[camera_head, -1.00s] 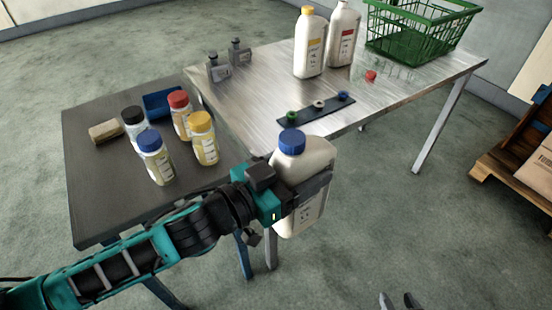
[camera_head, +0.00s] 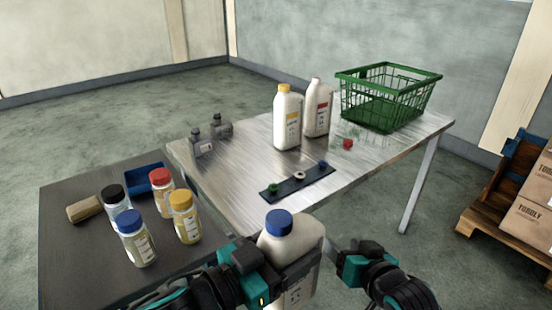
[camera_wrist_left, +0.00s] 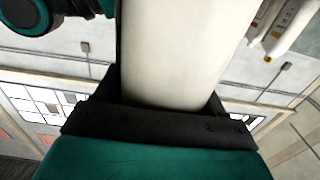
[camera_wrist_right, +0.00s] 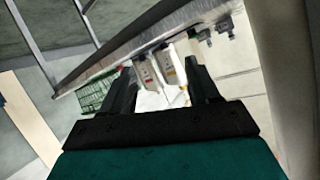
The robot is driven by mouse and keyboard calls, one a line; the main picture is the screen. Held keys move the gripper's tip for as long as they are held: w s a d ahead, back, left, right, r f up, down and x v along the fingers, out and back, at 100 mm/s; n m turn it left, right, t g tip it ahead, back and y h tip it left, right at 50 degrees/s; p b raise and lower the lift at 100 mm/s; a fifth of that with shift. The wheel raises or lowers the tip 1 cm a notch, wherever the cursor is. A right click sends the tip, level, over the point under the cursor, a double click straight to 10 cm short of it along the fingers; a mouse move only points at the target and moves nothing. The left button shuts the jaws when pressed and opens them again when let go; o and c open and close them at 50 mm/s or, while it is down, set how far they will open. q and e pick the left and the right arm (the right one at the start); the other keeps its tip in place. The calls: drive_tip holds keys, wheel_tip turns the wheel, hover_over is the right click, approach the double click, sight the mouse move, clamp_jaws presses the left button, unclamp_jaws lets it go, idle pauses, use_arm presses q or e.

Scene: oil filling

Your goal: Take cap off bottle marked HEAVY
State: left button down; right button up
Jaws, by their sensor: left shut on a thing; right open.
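A large white bottle (camera_head: 302,238) with a blue cap (camera_head: 279,222) is held upright in front of the metal table. Its label is too small to read and partly hidden. My left gripper (camera_head: 290,270) is shut around the bottle's body; the pale body (camera_wrist_left: 180,50) fills the middle of the left wrist view between the fingers. My right gripper (camera_head: 338,250) is just right of the bottle, open and empty, apart from the cap. The right wrist view shows its two fingers (camera_wrist_right: 165,90) spread with nothing between them.
The metal table (camera_head: 225,195) holds a yellow-capped bottle (camera_head: 287,120), an uncapped red-labelled bottle (camera_head: 317,110), a red cap (camera_head: 347,143), a green basket (camera_head: 385,100) and a dark strip (camera_head: 300,183) with small rings. Several jars stand on the dark table (camera_head: 70,260) at left.

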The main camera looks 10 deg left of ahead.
drive_tip(key=w+a+r, duration=0.4)
drive_tip(key=w+r, duration=0.5)
drive_tip(key=r, duration=0.4)
wheel_tip(320, 180, up, 14)
drive_tip(key=m+g+h, duration=0.6)
drive_tip(key=m+g, duration=0.6)
drive_tip(key=m, duration=0.3)
hover_over(276, 218)
drive_tip(key=shift+w+a+r, duration=0.15)
drive_tip(key=shift+w+r, duration=0.05)
drive_tip(key=shift+w, duration=0.1)
drive_tip(key=shift+s, duration=0.2)
drive_tip(key=shift+f, duration=3.9)
drive_tip(key=shift+c, duration=0.3)
